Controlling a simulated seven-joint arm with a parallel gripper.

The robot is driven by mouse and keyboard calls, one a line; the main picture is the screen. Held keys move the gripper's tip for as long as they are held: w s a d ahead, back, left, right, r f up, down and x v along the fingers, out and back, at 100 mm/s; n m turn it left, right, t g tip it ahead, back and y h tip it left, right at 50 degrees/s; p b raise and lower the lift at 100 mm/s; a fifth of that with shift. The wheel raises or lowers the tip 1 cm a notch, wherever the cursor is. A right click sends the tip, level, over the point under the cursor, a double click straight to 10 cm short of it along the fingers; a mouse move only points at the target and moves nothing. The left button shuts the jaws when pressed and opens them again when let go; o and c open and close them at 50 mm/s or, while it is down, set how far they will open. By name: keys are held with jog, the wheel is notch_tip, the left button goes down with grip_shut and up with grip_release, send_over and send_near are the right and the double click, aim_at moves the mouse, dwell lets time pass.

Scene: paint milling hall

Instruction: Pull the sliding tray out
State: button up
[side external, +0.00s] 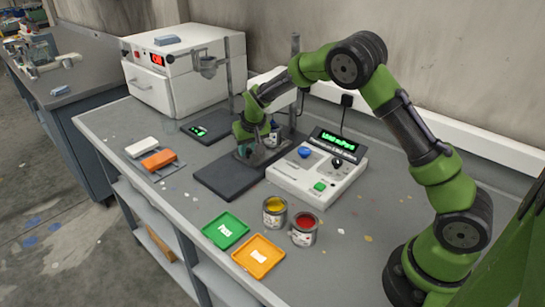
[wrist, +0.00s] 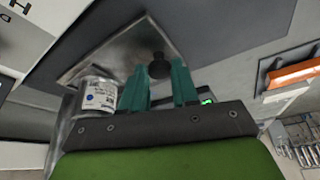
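The sliding tray is a metal plate with a black knob (wrist: 159,67) on its edge; the plate (wrist: 125,50) shows in the wrist view. In the side view the tray (side external: 268,153) sits over a dark flat base (side external: 222,180), largely hidden by my gripper (side external: 247,150). A small labelled can (wrist: 97,94) stands on the tray, also visible behind my gripper in the side view (side external: 273,136). In the wrist view my gripper (wrist: 160,85) has its two teal fingers apart, with the knob between their tips. Contact with the knob cannot be made out.
A white control box (side external: 318,178) stands right of the base. Yellow (side external: 275,212) and red (side external: 303,229) paint cans and green (side external: 226,230) and orange (side external: 258,256) trays lie in front. A white oven (side external: 185,75) is behind.

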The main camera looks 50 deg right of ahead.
grip_shut()
jog(key=a, duration=1.4)
jog(key=shift+a, duration=0.4)
jog(key=o, duration=0.6)
grip_release()
jog(key=v, duration=1.7)
jog(key=shift+d, duration=0.15)
